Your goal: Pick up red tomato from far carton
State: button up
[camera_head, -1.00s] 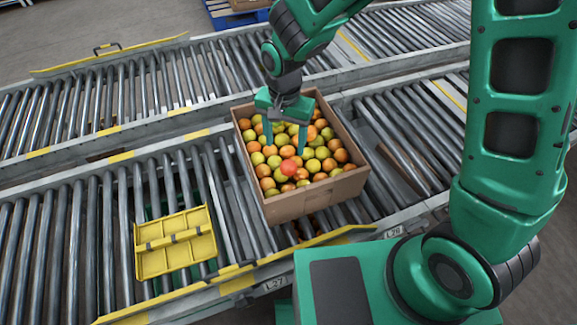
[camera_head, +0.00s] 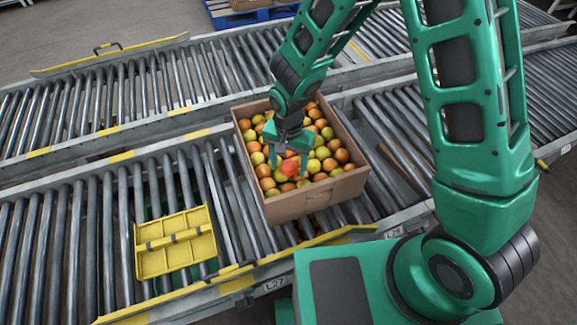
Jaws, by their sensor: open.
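An open cardboard carton (camera_head: 318,195) on the near roller conveyor is full of orange and yellow-green tomatoes. One clearly red tomato (camera_head: 289,169) lies among them, near the middle of the front half. My gripper (camera_head: 288,164) is over the carton, pointing down, with its two fingers spread apart. The fingers appear on the left and right of the red tomato, with its front side showing between them. The gripper body hides the tomatoes behind it. I cannot tell whether the fingers touch any fruit.
A yellow ribbed plate (camera_head: 175,243) lies on the rollers left of the carton. A yellow-edged rail (camera_head: 300,248) runs along the conveyor's front. A second roller conveyor (camera_head: 150,85) lies behind. The carton's raised walls surround the fruit. Rollers left of the carton are mostly clear.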

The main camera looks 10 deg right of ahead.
jog(key=c, duration=0.8)
jog(key=shift+c, duration=0.2)
jog(key=shift+r, duration=0.1)
